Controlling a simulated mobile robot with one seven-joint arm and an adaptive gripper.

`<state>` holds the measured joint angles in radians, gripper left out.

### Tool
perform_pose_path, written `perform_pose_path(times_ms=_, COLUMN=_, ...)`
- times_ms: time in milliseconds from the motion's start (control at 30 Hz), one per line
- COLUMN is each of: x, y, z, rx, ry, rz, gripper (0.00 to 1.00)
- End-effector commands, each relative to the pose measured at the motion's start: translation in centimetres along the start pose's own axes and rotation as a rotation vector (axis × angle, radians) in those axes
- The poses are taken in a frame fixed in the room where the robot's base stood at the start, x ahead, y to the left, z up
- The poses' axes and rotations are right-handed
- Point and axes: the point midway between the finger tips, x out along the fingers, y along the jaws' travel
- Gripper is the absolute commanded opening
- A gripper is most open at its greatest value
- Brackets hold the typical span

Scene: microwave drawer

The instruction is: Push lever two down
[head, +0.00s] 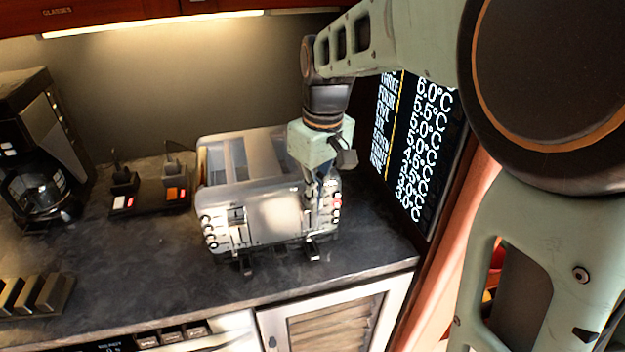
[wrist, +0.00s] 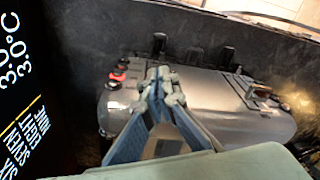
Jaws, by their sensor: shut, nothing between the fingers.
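A silver toaster (head: 270,215) stands on the dark counter, with slots on top and buttons at both ends of its front. No number on either lever is readable. My gripper (head: 310,200) is shut and empty, pointing down at the toaster's right front, above the right lever. In the wrist view its closed fingertips (wrist: 160,88) overlap the toaster body (wrist: 200,95); I cannot tell whether they touch it.
A black display panel (head: 415,150) stands close on the right. A coffee maker (head: 40,150) is at the left, and a black rack with small coloured items (head: 150,195) is beside the toaster. The counter in front (head: 170,270) is clear.

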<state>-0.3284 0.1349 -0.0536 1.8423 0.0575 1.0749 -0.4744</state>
Motion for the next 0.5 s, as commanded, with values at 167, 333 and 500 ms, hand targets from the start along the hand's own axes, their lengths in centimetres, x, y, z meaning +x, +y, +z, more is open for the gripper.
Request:
perform_pose_path(times_ms=167, x=2.7, y=0.0, z=0.3, rx=0.000, ry=-0.001, rz=0.000, gripper=0.00)
perform_pose_path(times_ms=333, x=4.8, y=0.0, z=0.5, rx=0.000, ry=-0.001, rz=-0.001, gripper=0.00)
perform_pose_path(times_ms=500, x=6.8, y=0.0, z=0.7, rx=0.000, ry=-0.002, rz=-0.001, gripper=0.00)
